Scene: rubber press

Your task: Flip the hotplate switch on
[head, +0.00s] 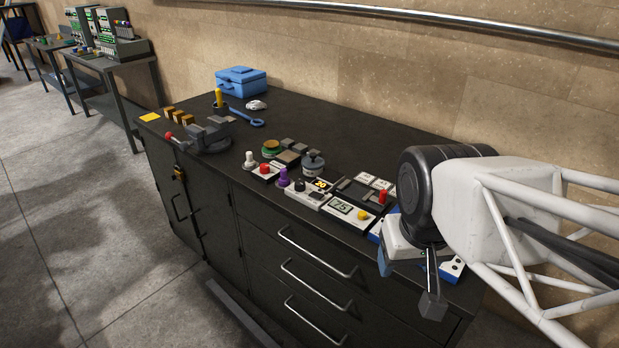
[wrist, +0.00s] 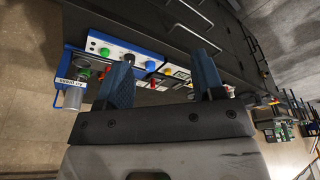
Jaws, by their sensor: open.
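A white-fronted unit reading "75" (head: 342,206) sits near the bench's front edge in the head view; it looks like the hotplate, but I cannot be sure. It has a yellow knob (head: 362,215), with a red lever or knob (head: 382,196) behind it. Which part is the switch is unclear. My gripper (head: 409,280) is open and empty, right of this unit and over the bench's front edge, apart from it. In the wrist view my gripper (wrist: 164,70) has its two blue fingers spread wide, with small panels and knobs visible beyond and between them.
A blue-and-white panel (wrist: 118,48) with green and blue knobs stands beside these units, partly hidden by my arm in the head view. A purple-knobbed unit (head: 283,177), a grey vise (head: 208,137) and a blue toolbox (head: 241,81) lie leftward. The bench's back is mostly clear.

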